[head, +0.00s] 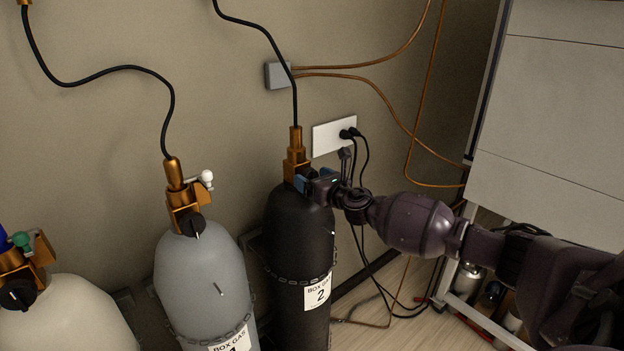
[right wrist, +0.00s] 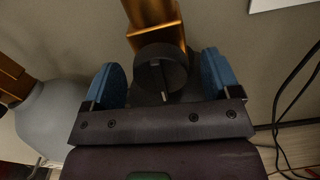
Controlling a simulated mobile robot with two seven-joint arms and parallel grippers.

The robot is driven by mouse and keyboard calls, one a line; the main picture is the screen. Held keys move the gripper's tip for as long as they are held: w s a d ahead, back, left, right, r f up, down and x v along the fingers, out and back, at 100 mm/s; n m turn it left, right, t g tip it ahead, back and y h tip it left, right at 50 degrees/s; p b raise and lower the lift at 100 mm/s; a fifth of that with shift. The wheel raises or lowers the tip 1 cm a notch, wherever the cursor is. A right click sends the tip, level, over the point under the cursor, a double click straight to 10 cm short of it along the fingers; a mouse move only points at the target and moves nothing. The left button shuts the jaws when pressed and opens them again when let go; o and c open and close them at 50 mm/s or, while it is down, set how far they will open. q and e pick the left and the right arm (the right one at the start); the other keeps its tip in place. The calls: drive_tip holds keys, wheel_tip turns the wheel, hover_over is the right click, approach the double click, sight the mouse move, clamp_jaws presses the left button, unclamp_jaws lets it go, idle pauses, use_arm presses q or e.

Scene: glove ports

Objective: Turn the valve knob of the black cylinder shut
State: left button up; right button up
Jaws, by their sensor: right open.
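The black cylinder (head: 299,240) stands against the wall with a "BOX GAS 2" label and a brass valve (head: 296,150) on top. Its black valve knob (right wrist: 160,71) shows in the right wrist view, round with a ridge and a pale pointer line. In the head view the knob is hidden behind my right gripper (head: 312,183). In the right wrist view my right gripper (right wrist: 165,82) is open, its blue fingers on either side of the knob with gaps visible. My left gripper is not in view.
A grey cylinder (head: 197,275) with its own black knob stands to the left, and a cream cylinder (head: 75,318) farther left. Chains cross the grey and black cylinders. A wall outlet (head: 334,136) with black cables is behind my right arm. A grey cabinet (head: 555,100) stands at right.

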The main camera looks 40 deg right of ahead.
drive_tip(key=shift+w, duration=0.25)
drive_tip(key=shift+c, duration=0.3)
drive_tip(key=c, duration=0.8)
